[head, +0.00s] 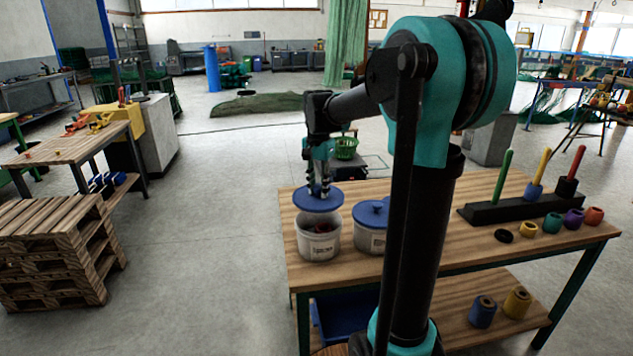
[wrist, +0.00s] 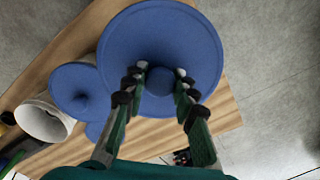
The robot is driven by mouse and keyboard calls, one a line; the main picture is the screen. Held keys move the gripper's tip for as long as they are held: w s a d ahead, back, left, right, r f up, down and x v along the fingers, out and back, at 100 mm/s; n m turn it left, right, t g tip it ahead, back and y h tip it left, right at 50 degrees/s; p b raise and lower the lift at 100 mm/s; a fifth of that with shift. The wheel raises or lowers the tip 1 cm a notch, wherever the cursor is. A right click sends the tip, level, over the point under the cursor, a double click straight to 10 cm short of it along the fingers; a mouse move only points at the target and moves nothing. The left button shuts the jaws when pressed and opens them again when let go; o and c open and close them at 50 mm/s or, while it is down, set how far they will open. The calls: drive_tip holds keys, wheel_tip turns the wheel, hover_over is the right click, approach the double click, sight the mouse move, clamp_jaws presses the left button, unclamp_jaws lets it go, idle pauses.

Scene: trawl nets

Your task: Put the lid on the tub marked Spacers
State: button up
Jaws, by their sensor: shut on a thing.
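My gripper (head: 318,190) is shut on the knob of a blue round lid (head: 306,204) and holds it roughly level. In the wrist view the lid (wrist: 160,35) fills the upper middle, with its knob (wrist: 160,80) between the fingers. In the head view an open white tub (head: 318,246) stands on the table just below the lid, with dark reddish contents showing. A gap shows between the lid and the tub's rim. The tub's label is small and blurred; it may read Spacers. The held lid hides what lies under it in the wrist view.
A second white tub (head: 370,241) with a blue lid (head: 366,214) stands close on the right. A dark peg stand (head: 510,207) and several coloured spools are at the table's right. A green basket (head: 346,148) is behind the table. Bare table lies in front of the tubs.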

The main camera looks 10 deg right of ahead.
drive_tip(key=shift+s+f, duration=0.25)
drive_tip(key=shift+s, duration=0.15)
drive_tip(key=shift+f, duration=3)
drive_tip(key=shift+f, duration=0.2)
drive_tip(key=o, duration=1)
drive_tip(key=shift+o, duration=0.7)
drive_tip(key=o, duration=0.4)
drive_tip(key=shift+r, duration=0.15)
drive_tip(key=shift+r, duration=3.4)
